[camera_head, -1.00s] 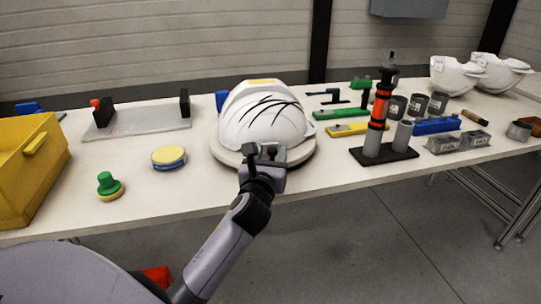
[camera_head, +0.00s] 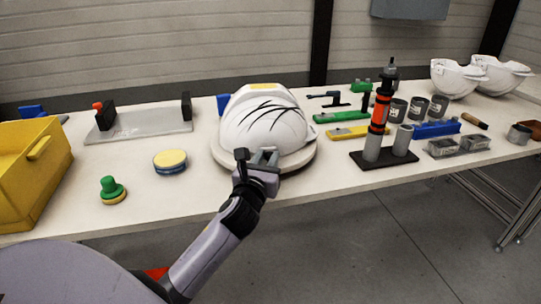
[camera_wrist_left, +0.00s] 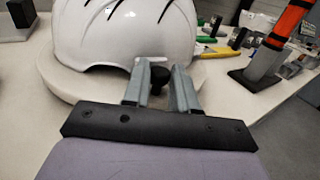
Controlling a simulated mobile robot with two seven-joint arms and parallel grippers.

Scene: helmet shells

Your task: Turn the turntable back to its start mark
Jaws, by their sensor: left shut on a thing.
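The round pale turntable (camera_head: 303,158) stands near the table's front edge. A white helmet shell (camera_head: 262,122) with black curved strokes and a yellow patch sits on it. My left gripper (camera_head: 264,158) is at the turntable's front rim, just in front of the shell. In the left wrist view, the two grey fingers (camera_wrist_left: 160,88) are shut on a black knob (camera_wrist_left: 159,77) at the rim of the turntable (camera_wrist_left: 75,88). The fingers partly hide the knob. No start mark can be made out. My right gripper is not in view.
A green knob tool (camera_head: 112,190) and a yellow-topped round pad (camera_head: 170,161) lie to the left, by a yellow bin (camera_head: 25,175). A stand with an orange-banded column (camera_head: 378,125) is to the right. Several cups, tools and white shells (camera_head: 455,78) lie beyond it.

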